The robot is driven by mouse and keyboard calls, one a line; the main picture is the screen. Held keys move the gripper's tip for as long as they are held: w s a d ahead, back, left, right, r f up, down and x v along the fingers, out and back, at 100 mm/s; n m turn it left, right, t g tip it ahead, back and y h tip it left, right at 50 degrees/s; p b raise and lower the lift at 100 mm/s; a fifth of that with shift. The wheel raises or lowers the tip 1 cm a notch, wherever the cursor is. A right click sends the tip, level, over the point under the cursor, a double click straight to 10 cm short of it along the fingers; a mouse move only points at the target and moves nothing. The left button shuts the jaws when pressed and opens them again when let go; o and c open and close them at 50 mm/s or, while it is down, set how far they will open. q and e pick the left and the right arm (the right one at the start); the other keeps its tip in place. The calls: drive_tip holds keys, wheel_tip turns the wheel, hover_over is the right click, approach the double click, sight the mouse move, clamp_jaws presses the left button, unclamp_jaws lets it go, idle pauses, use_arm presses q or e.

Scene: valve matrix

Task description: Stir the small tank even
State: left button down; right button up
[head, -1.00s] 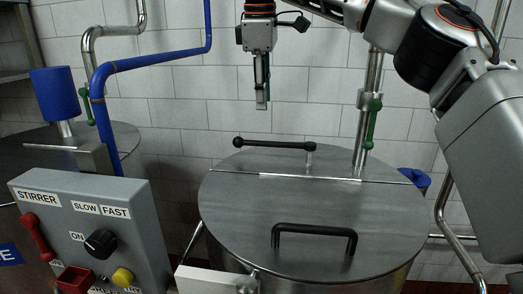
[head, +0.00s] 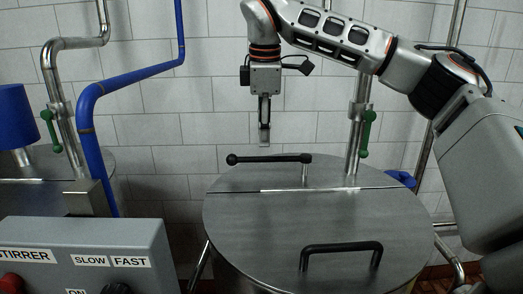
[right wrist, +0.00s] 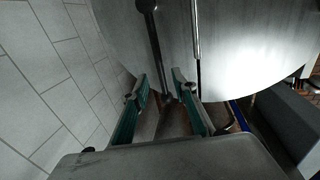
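A steel tank (head: 300,225) with a flat round lid stands in the middle of the head view; whether it is the small one I cannot tell. A black lever bar (head: 270,159) with a ball end stands above its rear lid. The stirrer box (head: 120,238), labelled SLOW and FAST, is at the lower left; its black knob (head: 117,289) is cut off by the frame's bottom. My right gripper (head: 264,141) points down just above the bar. In the right wrist view the fingers (right wrist: 160,85) are open, with the bar (right wrist: 155,45) showing between them. My left gripper is out of view.
A black lid handle (head: 341,249) rises at the tank's front. Blue pipe (head: 91,130) and a steel pipe with a green-handled valve (head: 366,133) run upright near the tiled wall. Another tank with a blue cylinder (head: 18,120) is at the far left.

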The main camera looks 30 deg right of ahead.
sight(263, 158)
drive_tip(key=shift+w+d+f, duration=0.1)
drive_tip(key=shift+w+f, duration=0.1)
drive_tip(key=shift+f, duration=0.8)
drive_tip(key=shift+w+d+f, duration=0.1)
drive_tip(key=shift+w+f, duration=0.1)
drive_tip(key=shift+f, duration=0.8)
drive_tip(key=shift+w+d+f, duration=0.1)
drive_tip(key=shift+w+f, duration=0.1)
drive_tip(key=shift+f, duration=0.8)
clamp_jaws()
